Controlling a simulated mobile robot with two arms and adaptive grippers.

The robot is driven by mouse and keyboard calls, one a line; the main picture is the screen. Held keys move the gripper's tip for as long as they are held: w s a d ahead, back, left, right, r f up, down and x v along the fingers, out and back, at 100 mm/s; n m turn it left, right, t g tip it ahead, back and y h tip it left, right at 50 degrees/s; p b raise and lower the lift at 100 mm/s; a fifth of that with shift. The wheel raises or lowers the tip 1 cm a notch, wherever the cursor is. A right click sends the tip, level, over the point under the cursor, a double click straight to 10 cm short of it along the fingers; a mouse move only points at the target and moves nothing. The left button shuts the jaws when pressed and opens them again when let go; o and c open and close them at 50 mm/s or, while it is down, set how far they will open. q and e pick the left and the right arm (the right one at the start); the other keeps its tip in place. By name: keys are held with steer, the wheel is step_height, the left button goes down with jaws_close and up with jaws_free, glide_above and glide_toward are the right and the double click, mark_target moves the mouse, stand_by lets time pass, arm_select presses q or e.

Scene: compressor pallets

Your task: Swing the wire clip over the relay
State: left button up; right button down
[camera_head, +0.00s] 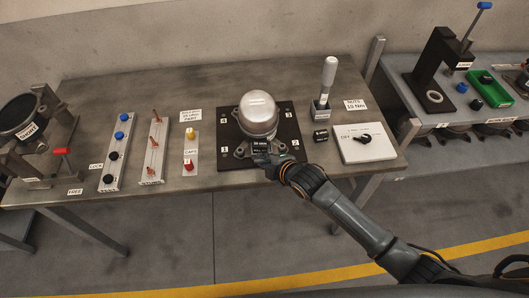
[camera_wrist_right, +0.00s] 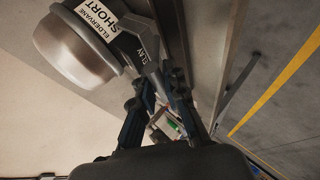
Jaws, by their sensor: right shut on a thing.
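The silver domed compressor (camera_head: 258,112) stands on a dark numbered plate (camera_head: 228,126). The relay (camera_head: 259,145), a small dark box with a pale label, is on its front side. In the right wrist view the compressor (camera_wrist_right: 75,50) is at upper left, with the relay (camera_wrist_right: 143,50) beside it. My right gripper (camera_head: 272,160) is at the relay's front right, low by the plate's front edge. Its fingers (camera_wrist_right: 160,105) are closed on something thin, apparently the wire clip. The clip is too small and hidden to make out. My left gripper is not in view.
Caps (camera_head: 190,150) and rails (camera_head: 117,150) lie left. A red-handled fixture (camera_head: 62,152) is far left. Bare table lies behind the plate.

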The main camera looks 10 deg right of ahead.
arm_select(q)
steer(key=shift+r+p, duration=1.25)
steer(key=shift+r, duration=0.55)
arm_select(e)
steer(key=shift+w+r+m+g, duration=0.3)
steer(key=shift+w+r+g, duration=0.45)
steer(key=shift+g, duration=0.15)
steer(key=c, duration=1.5)
jaws_free()
steer(key=shift+f, duration=0.1)
steer(key=shift+o, duration=0.7)
steer(key=shift+s+f, duration=0.1)
steer(key=shift+f, duration=0.15)
steer(key=v, duration=1.2)
steer(key=shift+r, duration=0.15)
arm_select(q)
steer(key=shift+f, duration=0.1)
